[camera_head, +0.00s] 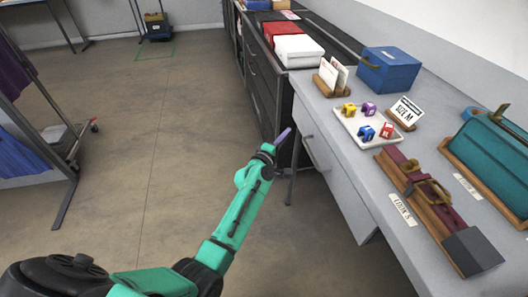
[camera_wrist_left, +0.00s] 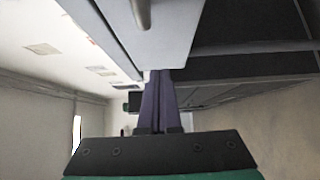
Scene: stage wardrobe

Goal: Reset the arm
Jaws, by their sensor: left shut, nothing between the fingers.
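My left arm is green and reaches in from the lower left of the head view. Its gripper (camera_head: 282,136) is a small purple tip beside the front edge of the white table, over the floor. In the left wrist view the two purple fingers (camera_wrist_left: 158,105) lie together, shut with nothing between them. A white drawer front with a metal handle (camera_wrist_left: 141,12) shows above the fingers there. My right gripper is not in view.
The white table (camera_head: 345,170) holds a tray (camera_head: 351,118) with several coloured pieces, a blue box (camera_head: 388,70), a size sign (camera_head: 404,112), a belt on a wooden stand (camera_head: 428,200) and a teal case (camera_head: 497,150). A clothes rack (camera_head: 70,185) stands left. The floor (camera_head: 160,130) between is clear.

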